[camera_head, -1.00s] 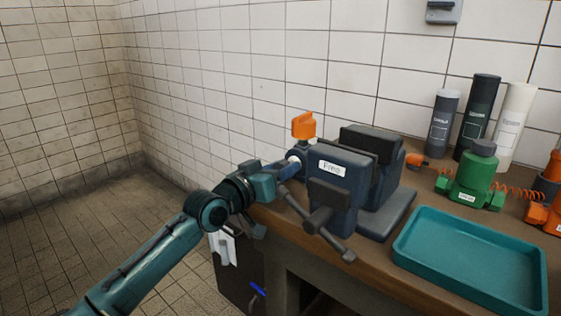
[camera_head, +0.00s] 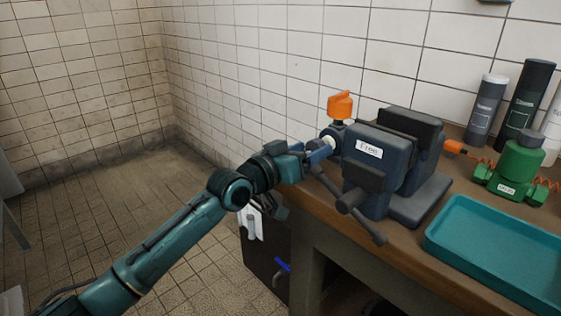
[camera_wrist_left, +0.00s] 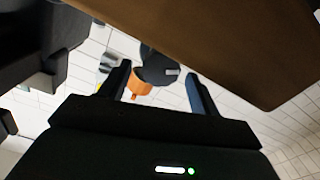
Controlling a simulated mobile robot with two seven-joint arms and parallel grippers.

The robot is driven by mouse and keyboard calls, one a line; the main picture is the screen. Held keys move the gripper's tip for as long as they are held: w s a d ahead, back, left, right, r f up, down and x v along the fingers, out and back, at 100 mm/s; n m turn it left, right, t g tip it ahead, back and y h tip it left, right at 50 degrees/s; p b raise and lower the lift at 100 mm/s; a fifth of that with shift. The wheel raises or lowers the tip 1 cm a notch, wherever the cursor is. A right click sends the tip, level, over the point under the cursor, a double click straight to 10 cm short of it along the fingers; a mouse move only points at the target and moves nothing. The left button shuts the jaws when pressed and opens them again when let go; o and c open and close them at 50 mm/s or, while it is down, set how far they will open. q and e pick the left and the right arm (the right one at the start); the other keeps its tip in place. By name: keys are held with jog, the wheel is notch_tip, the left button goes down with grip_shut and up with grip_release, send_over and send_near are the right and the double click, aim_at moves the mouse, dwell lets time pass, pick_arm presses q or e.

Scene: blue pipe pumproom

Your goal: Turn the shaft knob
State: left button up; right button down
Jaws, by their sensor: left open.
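The orange shaft knob (camera_head: 340,105) sits upright on top of a dark valve body at the left end of the workbench, beside the grey-blue vise (camera_head: 375,165). My left gripper (camera_head: 318,157) is just below and left of the knob, near the bench's left edge, apart from the knob. In the left wrist view the open, empty fingers (camera_wrist_left: 158,90) show, with the orange knob (camera_wrist_left: 138,86) and its dark body beyond them, nearer the left finger in the picture. My right gripper is not in view.
The wooden bench (camera_head: 410,255) carries the vise, labelled "Free", whose handle bar sticks out toward the front. A teal tray (camera_head: 430,239), a green valve (camera_head: 518,165) and several bottles stand to the right. The tiled floor at left is mostly clear.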

pick_arm(q)
jog(key=p+v, duration=0.1)
jog(key=v, duration=1)
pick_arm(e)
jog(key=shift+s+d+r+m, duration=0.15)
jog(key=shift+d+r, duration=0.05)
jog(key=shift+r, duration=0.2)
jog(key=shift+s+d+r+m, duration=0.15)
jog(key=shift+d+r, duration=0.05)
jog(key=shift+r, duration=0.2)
pick_arm(q)
jog(key=shift+s, duration=0.1)
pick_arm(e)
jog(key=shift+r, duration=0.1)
